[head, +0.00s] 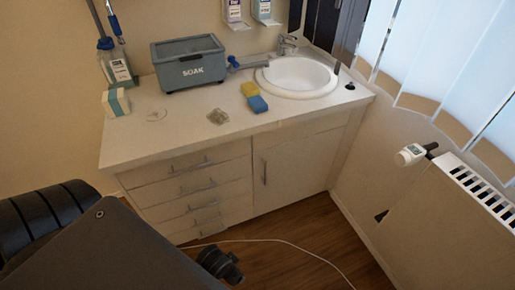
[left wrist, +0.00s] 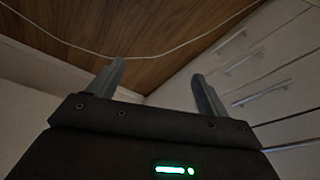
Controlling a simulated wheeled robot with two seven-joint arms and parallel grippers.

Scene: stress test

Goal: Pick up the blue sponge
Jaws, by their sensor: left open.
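The blue sponge (head: 257,104) lies on the white countertop (head: 180,130) in the head view, in front of the sink's left side. A yellow sponge (head: 250,89) lies right behind it, touching or nearly touching it. My left gripper (left wrist: 158,72) shows in the left wrist view with its two fingers spread apart and nothing between them. The wooden floor and the drawer fronts show beyond it, and no sponge is in that view. My right gripper is in neither view.
A grey SOAK box (head: 190,70) stands behind and left of the sponges. The sink (head: 298,76) is to their right. A bottle (head: 115,66) and a small white-and-teal box (head: 116,103) stand at the left. The counter's front edge drops to drawers (head: 195,190). A radiator (head: 445,225) is at the right.

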